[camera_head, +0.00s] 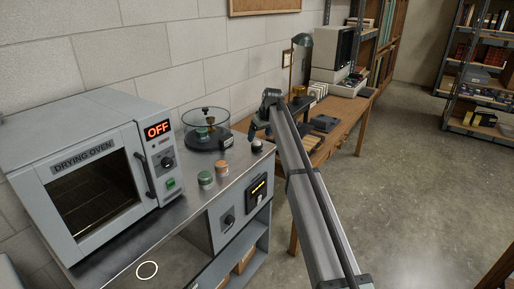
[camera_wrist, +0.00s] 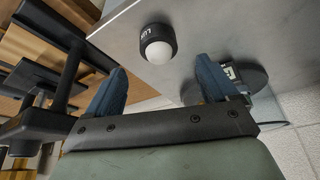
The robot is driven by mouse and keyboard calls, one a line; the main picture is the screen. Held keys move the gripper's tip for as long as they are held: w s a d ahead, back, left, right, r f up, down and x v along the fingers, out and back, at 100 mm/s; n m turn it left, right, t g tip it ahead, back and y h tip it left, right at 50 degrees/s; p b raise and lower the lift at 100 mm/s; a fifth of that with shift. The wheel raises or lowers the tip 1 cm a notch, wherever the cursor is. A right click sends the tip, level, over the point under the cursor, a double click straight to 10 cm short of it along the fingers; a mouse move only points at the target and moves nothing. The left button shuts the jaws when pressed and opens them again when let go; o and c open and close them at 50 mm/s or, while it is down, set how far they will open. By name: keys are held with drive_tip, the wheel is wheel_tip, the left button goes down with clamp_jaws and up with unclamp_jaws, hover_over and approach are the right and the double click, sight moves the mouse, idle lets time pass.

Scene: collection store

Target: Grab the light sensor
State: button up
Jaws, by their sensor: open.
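The light sensor (camera_wrist: 157,44) is a small black cylinder with a white dome and partly readable white lettering. In the wrist view it is on the grey metal worktop, just beyond my fingertips and roughly centred between them. In the head view the sensor (camera_head: 257,146) is small, near the worktop's right end. My gripper (camera_wrist: 160,68) is open, with its two blue fingers spread and nothing between them. In the head view my gripper (camera_head: 254,132) is just above and left of the sensor, partly hidden by its own wrist.
A drying oven (camera_head: 95,175) reading OFF stands on the left of the worktop (camera_head: 178,218). A wooden desk (camera_head: 335,138) adjoins at right.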

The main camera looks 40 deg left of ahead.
sight(258, 142)
drive_tip(key=shift+d+x, duration=0.1)
drive_tip(key=shift+x, duration=1.35)
drive_tip(key=shift+d+x, duration=0.15)
drive_tip(key=shift+x, duration=1.3)
drive_tip(key=shift+f, duration=0.1)
drive_tip(key=shift+c, duration=0.3)
drive_tip(key=c, duration=1.1)
